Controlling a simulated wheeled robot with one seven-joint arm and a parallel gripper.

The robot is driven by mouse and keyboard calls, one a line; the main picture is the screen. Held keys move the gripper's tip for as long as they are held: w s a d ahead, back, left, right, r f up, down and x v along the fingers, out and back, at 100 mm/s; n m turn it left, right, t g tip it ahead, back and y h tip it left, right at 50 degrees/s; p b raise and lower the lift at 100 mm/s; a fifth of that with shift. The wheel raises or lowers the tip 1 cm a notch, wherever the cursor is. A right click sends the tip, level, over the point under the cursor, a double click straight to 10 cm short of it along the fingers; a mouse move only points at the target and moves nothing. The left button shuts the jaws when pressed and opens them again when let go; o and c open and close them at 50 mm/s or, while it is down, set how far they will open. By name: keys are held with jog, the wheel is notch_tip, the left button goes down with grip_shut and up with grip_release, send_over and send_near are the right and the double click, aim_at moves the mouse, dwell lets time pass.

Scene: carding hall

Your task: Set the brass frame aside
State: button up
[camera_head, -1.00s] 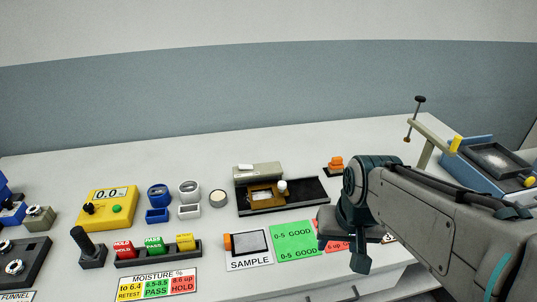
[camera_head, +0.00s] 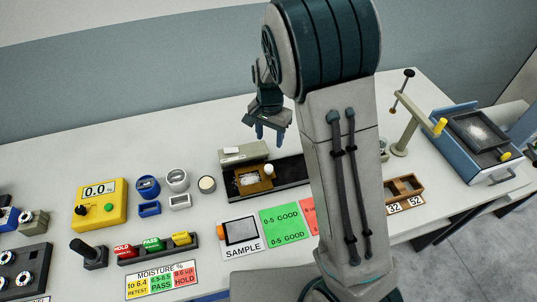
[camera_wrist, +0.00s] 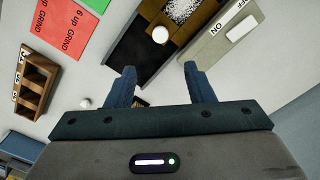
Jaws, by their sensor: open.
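The brass frame (camera_head: 264,185) sits on a black track (camera_head: 295,170) at the middle of the bench, with white fibre inside it and a white knob at its right. In the wrist view, the brass frame (camera_wrist: 179,37) shows at the top, partly cut off, beyond my fingertips. My gripper (camera_head: 269,137) points down above and behind the track, clear of the frame. In the wrist view my gripper (camera_wrist: 158,84) has its fingers apart with nothing held between them.
A grey switch box (camera_head: 243,153) stands behind the frame. SAMPLE card (camera_head: 242,236) and green card (camera_head: 284,228) lie in front. A yellow meter (camera_head: 100,204) and blue cups are left. A wooden divided tray (camera_head: 404,188) and blue press (camera_head: 480,150) are right.

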aim_at(269, 167)
notch_tip(269, 167, down, 14)
jog(key=b, duration=0.4)
jog(key=shift+s+a+r+b, duration=0.1)
jog(key=shift+r+b, duration=0.15)
jog(key=shift+b, duration=0.05)
